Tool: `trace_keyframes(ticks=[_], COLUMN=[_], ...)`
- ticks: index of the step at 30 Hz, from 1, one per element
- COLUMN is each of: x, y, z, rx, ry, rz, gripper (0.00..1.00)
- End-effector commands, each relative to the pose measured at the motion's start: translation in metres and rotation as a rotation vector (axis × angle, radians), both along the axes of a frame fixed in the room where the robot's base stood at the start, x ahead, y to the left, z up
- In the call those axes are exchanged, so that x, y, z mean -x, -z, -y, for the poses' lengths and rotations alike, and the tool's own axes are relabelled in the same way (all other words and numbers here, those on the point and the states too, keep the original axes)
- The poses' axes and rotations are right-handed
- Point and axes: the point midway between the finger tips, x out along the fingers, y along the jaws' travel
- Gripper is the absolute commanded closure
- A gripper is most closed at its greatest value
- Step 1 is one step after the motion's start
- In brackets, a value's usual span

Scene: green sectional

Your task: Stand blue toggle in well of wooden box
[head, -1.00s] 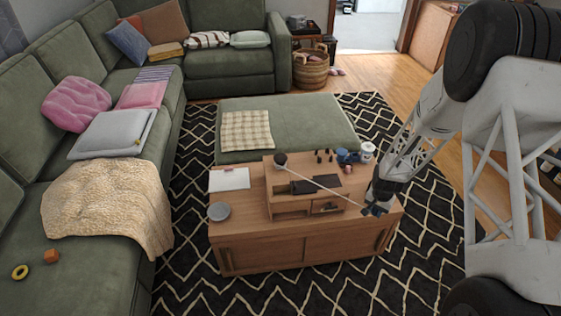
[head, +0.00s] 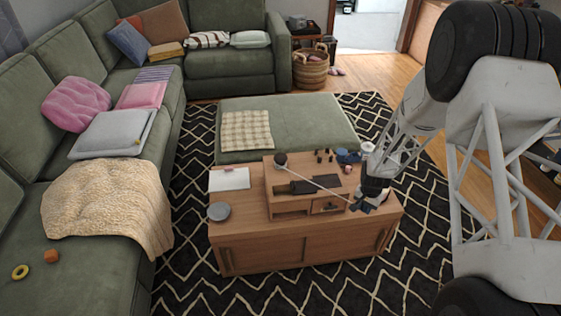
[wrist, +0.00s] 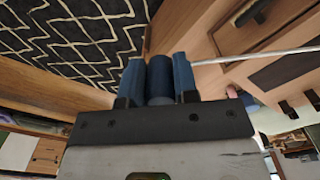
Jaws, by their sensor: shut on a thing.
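My gripper (head: 362,206) is shut on the blue toggle (wrist: 160,82), a dark blue cylinder between its two blue fingers in the wrist view. In the head view the toggle is too small to tell from the fingers. The gripper is just right of the wooden box (head: 283,212), near its front right corner. The box also shows at the upper right of the wrist view (wrist: 236,42). Dark recessed areas (head: 300,187) show in its top; I cannot tell which is the well. A thin pale line, cord or rod, runs from a dark round knob (head: 280,159) to the gripper.
The box stands on a wooden coffee table (head: 262,250). White paper (head: 229,179) and a grey round dish (head: 219,211) lie left of it. Small dark pegs (head: 325,156) and blue items (head: 348,157) are at the back.

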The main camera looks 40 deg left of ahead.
Motion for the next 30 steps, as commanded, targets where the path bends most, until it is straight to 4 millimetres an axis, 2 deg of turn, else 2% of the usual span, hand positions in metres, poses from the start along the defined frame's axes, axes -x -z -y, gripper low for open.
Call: trace_keyframes(ticks=[30], x=[0.009], y=[0.000], z=[-0.042], rx=[0.001], ry=[-0.001], rz=[-0.001], gripper=[0.98])
